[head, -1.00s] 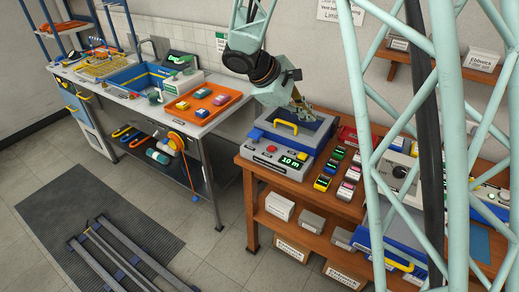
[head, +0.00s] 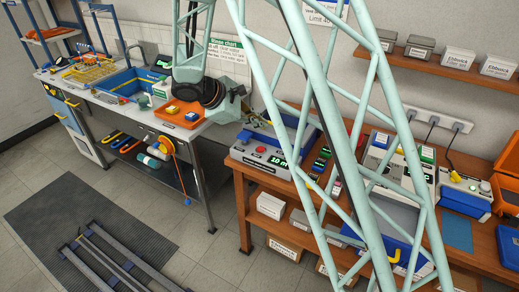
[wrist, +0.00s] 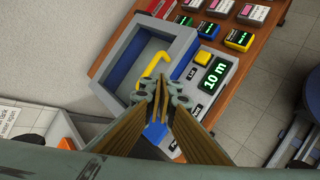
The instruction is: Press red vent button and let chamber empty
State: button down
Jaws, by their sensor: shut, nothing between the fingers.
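The test chamber (head: 247,154) is a grey unit with a blue-framed top, on the left end of the wooden bench. Its red vent button (head: 259,149) is on the front panel, left of a display (head: 280,160) reading 10 m. The display also shows in the wrist view (wrist: 215,74), near a yellow button (wrist: 203,57) and the chamber's yellow handle (wrist: 153,67). My gripper (wrist: 161,84) is shut and empty above the chamber, covering part of the panel. I cannot make out the red button in the wrist view. In the head view, my lattice column partly hides the chamber.
Several coloured boxes (wrist: 208,29) lie beside the chamber. An orange tray (head: 181,115) is on the steel counter to the left. A grey machine (head: 402,170) and a blue case (head: 462,201) stand farther right on the bench. Shelf boxes (head: 458,58) are above.

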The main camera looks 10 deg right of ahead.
jog(key=shift+f, duration=0.1)
jog(key=b, duration=0.3)
send_over(260, 149)
jog(key=shift+s+f, duration=0.15)
jog(key=shift+f, duration=2.95)
jog(key=shift+f+b, duration=0.9)
jog(key=shift+f, duration=0.3)
jog(key=shift+f+b, duration=0.9)
jog(key=shift+b, duration=0.1)
jog(key=shift+r, duration=0.2)
jog(key=shift+r+p, duration=0.4)
jog(key=shift+r, duration=0.3)
jog(key=shift+r, duration=0.1)
jog(key=shift+r+p, duration=1.2)
jog(key=shift+r, duration=1.2)
